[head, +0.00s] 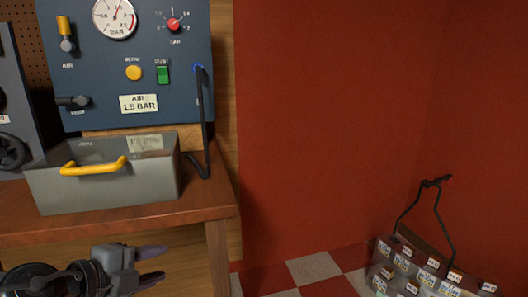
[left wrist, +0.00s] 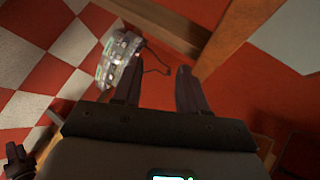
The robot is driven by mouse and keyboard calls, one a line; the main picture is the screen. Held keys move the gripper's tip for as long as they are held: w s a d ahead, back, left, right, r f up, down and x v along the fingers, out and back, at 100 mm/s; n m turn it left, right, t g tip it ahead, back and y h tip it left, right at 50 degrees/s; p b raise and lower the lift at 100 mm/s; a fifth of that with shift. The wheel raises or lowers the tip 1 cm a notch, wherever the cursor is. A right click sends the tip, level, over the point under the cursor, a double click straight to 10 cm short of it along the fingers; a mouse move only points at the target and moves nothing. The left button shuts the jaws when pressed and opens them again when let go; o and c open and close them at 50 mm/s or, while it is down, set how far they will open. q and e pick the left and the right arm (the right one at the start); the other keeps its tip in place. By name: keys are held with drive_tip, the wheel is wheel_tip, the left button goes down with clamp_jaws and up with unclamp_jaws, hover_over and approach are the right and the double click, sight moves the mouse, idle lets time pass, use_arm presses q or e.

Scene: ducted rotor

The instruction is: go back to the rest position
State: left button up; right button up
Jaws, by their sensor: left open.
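My left gripper (head: 151,266) is at the lower left of the head view, in front of the wooden table and below its top. Its two dark fingers point right, are apart, and have nothing between them. In the left wrist view the open fingers (left wrist: 155,88) show above the red and white floor, next to a wooden table leg (left wrist: 232,38).
A grey bin (head: 110,190) with a yellow handle stands on the wooden table (head: 205,200). Behind it is a blue air panel (head: 180,108) with gauge, knobs and a black hose (head: 204,130). A rack of labelled items (head: 430,270) stands at the lower right on the checkered floor (head: 315,268).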

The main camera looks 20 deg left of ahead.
use_arm(q)
drive_tip(key=s+d+f+n+g+h+p, duration=0.1)
drive_tip(key=s+d+f+n+h+p, duration=0.1)
drive_tip(key=d+f+p, duration=0.3)
drive_tip(key=s+d+f+n+g+h+p, duration=0.15)
drive_tip(key=d+p, duration=0.25)
drive_tip(key=d, duration=0.4)
drive_tip(key=s+d+f+n+h+p, duration=0.2)
drive_tip(key=d+f+n+p, duration=0.15)
drive_tip(key=d, duration=0.25)
drive_tip(key=s+a+f+n+g+y+p, duration=0.3)
drive_tip(key=s+a+f+n+y, duration=0.1)
drive_tip(key=s, duration=0.3)
drive_tip(key=s+a+f+n+g+y+p, duration=0.3)
drive_tip(key=s+n+p, duration=0.1)
drive_tip(key=s+n, duration=0.15)
wheel_tip(320, 180, up, 38)
drive_tip(key=p, duration=3.7)
drive_tip(key=shift+s+f+m+p, duration=0.15)
drive_tip(key=shift+s+m+p, duration=0.15)
drive_tip(key=shift+m, duration=0.15)
use_arm(e)
wheel_tip(320, 180, up, 59)
drive_tip(key=shift+s, duration=0.1)
drive_tip(key=shift+d+r, duration=0.1)
drive_tip(key=shift+d, duration=0.1)
